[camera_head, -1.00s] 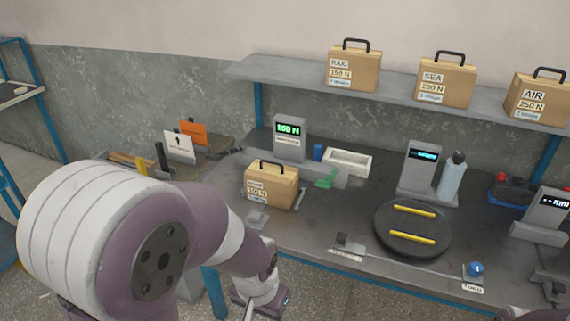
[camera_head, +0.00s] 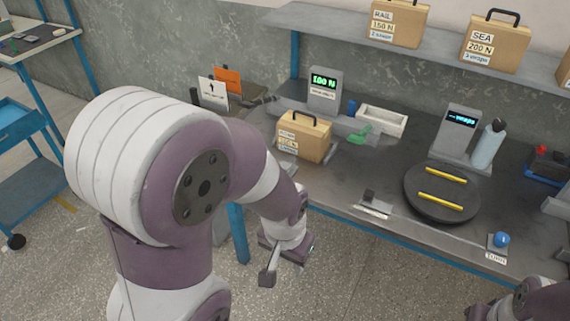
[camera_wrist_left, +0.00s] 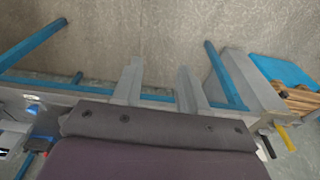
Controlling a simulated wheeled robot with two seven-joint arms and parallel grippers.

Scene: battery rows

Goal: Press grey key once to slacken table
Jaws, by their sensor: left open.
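The grey key (camera_head: 370,196) stands on a small labelled plate at the bench's front edge; its label is too small to read. Behind it to the right is the round dark turntable (camera_head: 430,207), with two yellow strips on top. My left gripper (camera_head: 283,268) is open and empty, in front of the bench and below its edge, left of the key and apart from it. Its two spread fingers also show in the left wrist view (camera_wrist_left: 160,88), over floor and blue bench legs. Part of my right arm shows at bottom right; its gripper is not visible.
A blue button (camera_head: 502,239) sits right of the turntable. A tan case (camera_head: 304,145), a green tool (camera_head: 358,136), a white tray (camera_head: 382,122), displays (camera_head: 461,133) and a bottle (camera_head: 487,148) stand on the bench. Tan cases (camera_head: 497,45) stand on the shelf above. Open floor lies in front.

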